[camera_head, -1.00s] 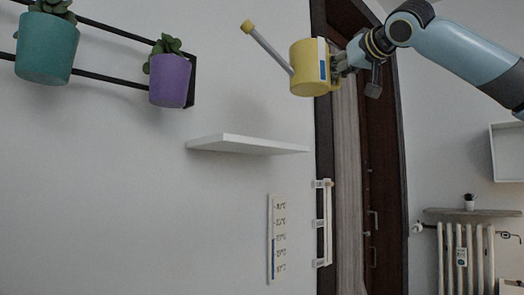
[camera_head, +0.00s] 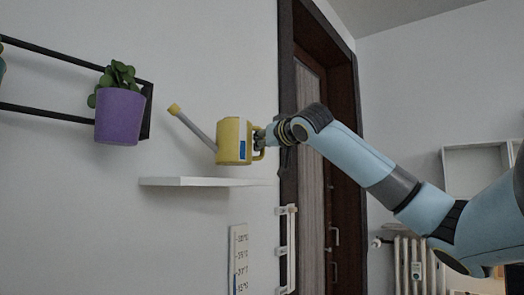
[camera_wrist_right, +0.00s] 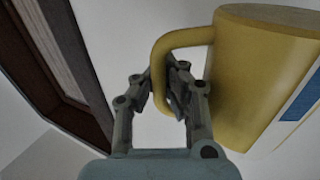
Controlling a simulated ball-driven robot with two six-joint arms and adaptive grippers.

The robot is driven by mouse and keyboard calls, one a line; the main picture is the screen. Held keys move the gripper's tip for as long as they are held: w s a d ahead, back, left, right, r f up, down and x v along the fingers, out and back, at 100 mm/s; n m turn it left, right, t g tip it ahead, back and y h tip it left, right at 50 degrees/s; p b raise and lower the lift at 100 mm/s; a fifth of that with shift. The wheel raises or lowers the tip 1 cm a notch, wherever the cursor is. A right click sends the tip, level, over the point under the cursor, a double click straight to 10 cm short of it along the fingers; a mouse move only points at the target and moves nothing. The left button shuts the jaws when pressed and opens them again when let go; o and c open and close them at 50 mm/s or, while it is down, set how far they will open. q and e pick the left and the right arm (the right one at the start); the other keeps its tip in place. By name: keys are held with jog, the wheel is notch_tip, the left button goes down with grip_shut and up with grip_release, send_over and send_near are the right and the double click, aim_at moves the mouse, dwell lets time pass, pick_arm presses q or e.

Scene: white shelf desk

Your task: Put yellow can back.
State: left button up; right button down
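The yellow can (camera_head: 232,142) is a watering can with a long grey spout, a yellow tip and a blue patch on its side. In the head view it is held upright a little above the white wall shelf (camera_head: 205,182). My right gripper (camera_head: 262,140) is at the can's handle, on its right side. In the right wrist view the fingers (camera_wrist_right: 172,92) are closed around the handle, and the can's body (camera_wrist_right: 262,75) fills the right of the picture. My left gripper is not in view.
A purple pot (camera_head: 119,116) with a plant hangs on a black wall rack (camera_head: 40,48), left of the can. A gauge panel (camera_head: 238,258) is on the wall below the shelf. A dark door frame (camera_head: 290,70) stands right of it.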

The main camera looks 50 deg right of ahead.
aim_at(264, 154)
notch_tip(264, 154, down, 3)
jog(key=shift+r, duration=0.1)
jog(key=shift+f, duration=0.3)
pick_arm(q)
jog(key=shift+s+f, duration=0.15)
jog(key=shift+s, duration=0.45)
pick_arm(e)
jog(key=shift+f, duration=0.1)
jog(key=c, duration=1.5)
grip_release()
jog(key=shift+s, duration=0.1)
